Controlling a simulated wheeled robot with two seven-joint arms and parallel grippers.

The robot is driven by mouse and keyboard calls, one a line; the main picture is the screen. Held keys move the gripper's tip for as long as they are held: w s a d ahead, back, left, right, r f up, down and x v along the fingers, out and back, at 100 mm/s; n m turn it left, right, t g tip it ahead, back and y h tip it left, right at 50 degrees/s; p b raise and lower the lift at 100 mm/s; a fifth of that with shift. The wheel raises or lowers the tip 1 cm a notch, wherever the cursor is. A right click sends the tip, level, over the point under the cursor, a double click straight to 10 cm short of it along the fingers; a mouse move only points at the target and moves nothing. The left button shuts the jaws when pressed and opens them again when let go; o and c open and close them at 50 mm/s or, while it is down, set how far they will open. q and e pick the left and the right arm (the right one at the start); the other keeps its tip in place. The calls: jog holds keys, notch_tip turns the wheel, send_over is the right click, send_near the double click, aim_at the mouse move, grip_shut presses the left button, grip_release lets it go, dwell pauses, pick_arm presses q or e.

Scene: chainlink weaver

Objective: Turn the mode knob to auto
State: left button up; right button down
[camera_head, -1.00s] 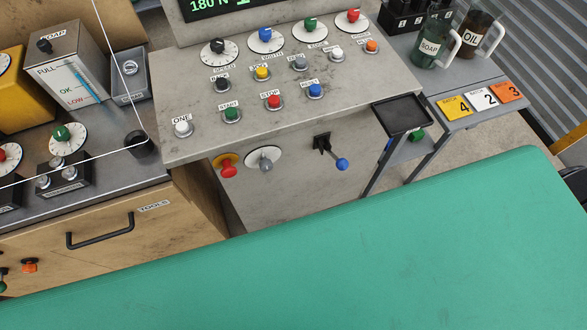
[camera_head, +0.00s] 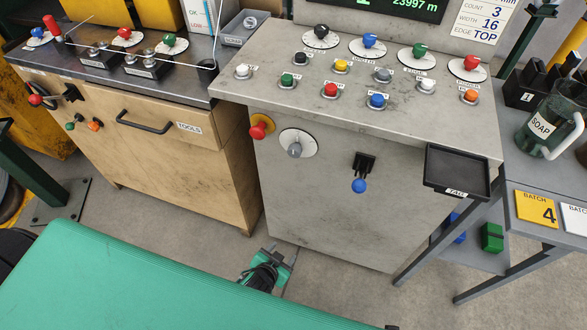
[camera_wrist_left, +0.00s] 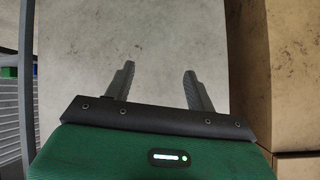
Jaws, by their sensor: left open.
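A grey knob (camera_head: 294,150) on a round white dial sits on the console's front panel, right of a red mushroom button. No "mode" or "auto" lettering is legible, so I cannot confirm that it is the mode knob. My left gripper (camera_head: 283,252), green and dark, is low in front of the console, below the knob and apart from it. In the left wrist view its two fingers (camera_wrist_left: 157,82) are spread and empty, over a plain pale surface. The knob does not show there. My right gripper is not in view.
A red button (camera_head: 259,130) on a yellow plate and a blue-tipped lever (camera_head: 359,185) flank the knob. A black tray (camera_head: 457,173) juts out at the right. The green surface (camera_head: 150,285) fills the lower left. Several dial knobs and buttons stand on the console's sloping top.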

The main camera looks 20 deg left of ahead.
pick_arm(q)
jog(key=w+d+r+t+b, duration=0.1)
jog(key=w+r+t+b, duration=0.15)
jog(key=r, duration=0.45)
jog(key=w+r+t+b, duration=0.2)
jog(key=r+b, duration=0.1)
jog(key=r, duration=0.3)
jog(key=n+t+y+b, duration=0.1)
jog(key=n+t+b, duration=0.1)
jog(key=t+b, duration=0.15)
send_near(294, 154)
jog(key=w+p, duration=0.1)
jog(key=w, duration=0.7)
jog(key=shift+w+r, duration=0.15)
jog(key=shift+w, duration=0.5)
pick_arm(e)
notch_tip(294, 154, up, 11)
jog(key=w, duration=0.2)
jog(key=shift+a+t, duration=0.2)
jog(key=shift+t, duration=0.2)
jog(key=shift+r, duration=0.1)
pick_arm(q)
jog(key=c, duration=1)
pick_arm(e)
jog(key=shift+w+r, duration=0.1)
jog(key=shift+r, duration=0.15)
